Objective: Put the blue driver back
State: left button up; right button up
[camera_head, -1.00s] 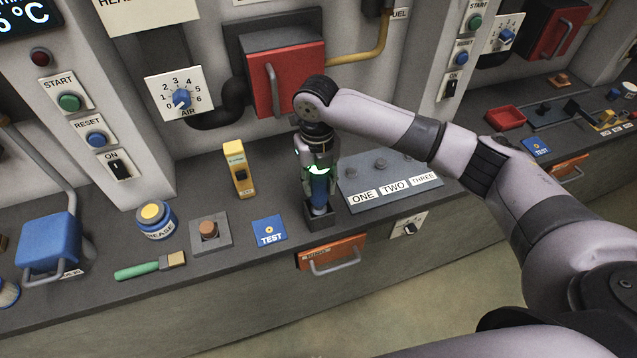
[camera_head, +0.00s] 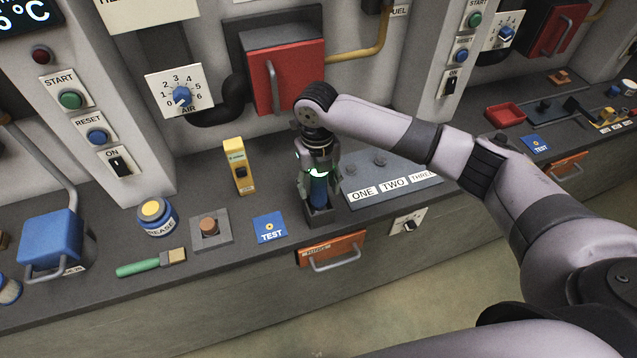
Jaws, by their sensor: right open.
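The blue driver (camera_head: 319,191) stands upright in a small dark square holder (camera_head: 320,217) on the grey bench, near its front edge. My left gripper is not in view.
A panel marked ONE, TWO, THREE (camera_head: 392,182) is right of the holder. A blue TEST plate (camera_head: 270,228), a button block (camera_head: 210,228) and a yellow device (camera_head: 239,167) are left. An orange drawer (camera_head: 331,250) is below. A green-handled brush (camera_head: 151,263) lies further left.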

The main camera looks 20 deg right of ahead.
jog(key=shift+r, duration=0.1)
jog(key=r+b, duration=0.1)
jog(key=r, duration=0.2)
jog(key=r+b, duration=0.1)
jog(key=r, duration=0.3)
jog(key=r+b, duration=0.1)
jog(key=r, duration=0.3)
jog(key=shift+w+b, duration=0.35)
jog(key=shift+w, duration=0.05)
jog(key=shift+r, duration=0.55)
jog(key=shift+f, duration=0.1)
